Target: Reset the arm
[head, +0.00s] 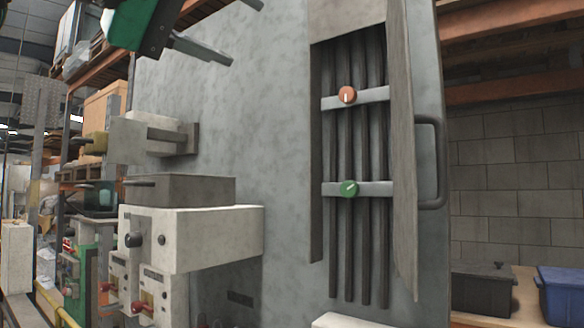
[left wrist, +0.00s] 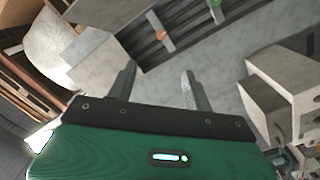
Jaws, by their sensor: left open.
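My left gripper (head: 246,32) is at the top of the head view, green and dark, with its grey fingers spread and nothing between them. It hangs in front of the grey cabinet (head: 255,125), up and to the left of the cabinet's open recess (head: 338,250). In the left wrist view the two fingers (left wrist: 158,70) stand apart and empty, with the grey cabinet face beyond them. The recess shows there at the top. My right gripper is in neither view.
An orange knob (head: 347,94) and a green knob (head: 349,189) sit on crossbars in the recess. An open door with a handle (head: 441,165) stands at its right. White control boxes (head: 205,238) jut out lower left. A blue bin (head: 562,293) is at right.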

